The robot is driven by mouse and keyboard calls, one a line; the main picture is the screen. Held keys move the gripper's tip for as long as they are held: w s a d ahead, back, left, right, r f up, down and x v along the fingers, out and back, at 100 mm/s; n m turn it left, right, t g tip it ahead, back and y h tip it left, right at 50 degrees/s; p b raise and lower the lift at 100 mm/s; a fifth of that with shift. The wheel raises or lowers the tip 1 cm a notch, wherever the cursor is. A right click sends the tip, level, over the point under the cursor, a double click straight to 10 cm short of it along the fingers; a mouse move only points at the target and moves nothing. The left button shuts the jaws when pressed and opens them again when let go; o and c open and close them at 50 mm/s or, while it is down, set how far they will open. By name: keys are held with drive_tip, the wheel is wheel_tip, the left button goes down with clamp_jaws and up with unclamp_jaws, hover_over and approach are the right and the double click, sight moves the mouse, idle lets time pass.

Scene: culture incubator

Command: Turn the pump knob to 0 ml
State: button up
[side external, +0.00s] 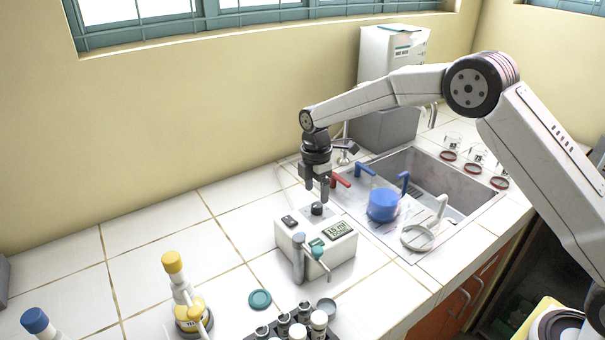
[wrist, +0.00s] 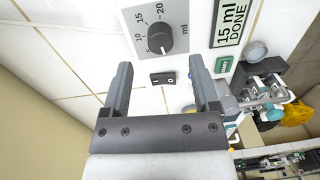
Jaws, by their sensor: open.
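The pump (side external: 335,272) is a white box on the tiled counter, with a dark knob (side external: 317,209) on its top. In the wrist view the round dark knob (wrist: 159,39) sits on a grey dial plate (wrist: 133,20) with ml numbers around it. The knob's exact pointer setting is hard to read. The display (wrist: 229,22) reads "15 ml DONE"; it also shows in the side view (side external: 337,230). My gripper (side external: 317,190) points down just above the knob. In the wrist view my gripper (wrist: 160,66) is open and empty, its fingers apart and the knob beyond the fingertips.
A black rocker switch (wrist: 162,78) and a green button (wrist: 223,64) are near the knob. A tube (side external: 298,257) stands at the pump's front. A vial rack (side external: 283,326) and a yellow-capped bottle (side external: 188,305) are nearer the camera. The sink (side external: 465,170) is right.

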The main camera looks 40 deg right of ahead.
sight(321, 206)
drive_tip(key=shift+r, duration=1.7)
drive_tip(key=shift+s+d+r+m, duration=0.2)
drive_tip(key=shift+s+d+m, duration=0.05)
drive_tip(key=shift+s+m, duration=0.35)
drive_tip(key=s+d+m+t, duration=0.1)
drive_tip(key=s+d+m, duration=0.1)
drive_tip(key=s+m, duration=0.6)
drive_tip(key=s+d+f+m+t, duration=0.1)
drive_tip(key=s+m, duration=0.7)
drive_tip(key=s, duration=1)
drive_tip(key=shift+s+d+f+t, duration=0.2)
drive_tip(key=shift+d+t, duration=0.4)
drive_tip(key=shift+d, duration=0.35)
